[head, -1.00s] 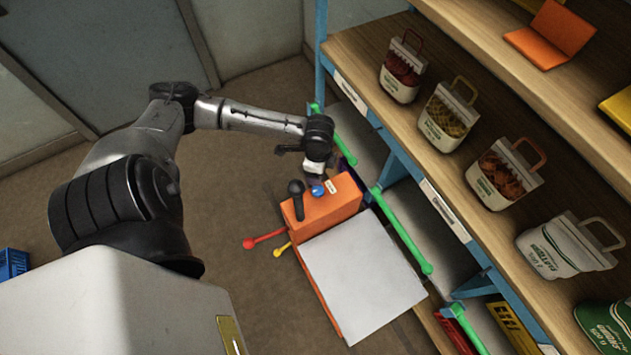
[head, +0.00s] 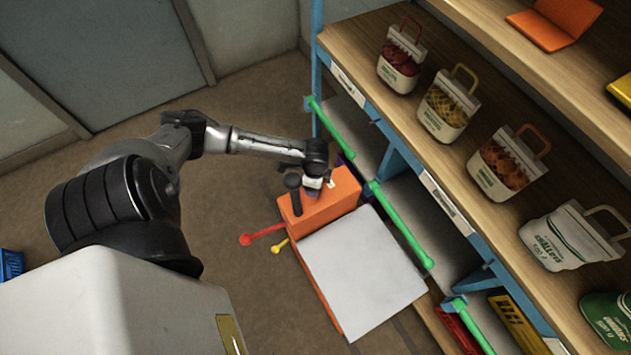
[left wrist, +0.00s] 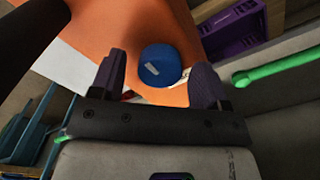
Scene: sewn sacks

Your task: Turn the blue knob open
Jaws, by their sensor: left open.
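The blue knob (left wrist: 160,66) sits on the orange box (left wrist: 125,22) and carries a small pale mark on its top. In the left wrist view it lies just ahead of and between the two purple fingers of my left gripper (left wrist: 155,82), which is open. I cannot tell whether the fingers touch it. In the head view my left gripper (head: 314,188) is over the top of the orange box (head: 333,199) and hides most of the knob. My right gripper is not in view.
Red (head: 262,234) and yellow (head: 280,246) levers stick out at the box's left. A white panel (head: 362,270) adjoins the box. Shelves with green rails (head: 400,225) and several sacks (head: 450,105) stand at right.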

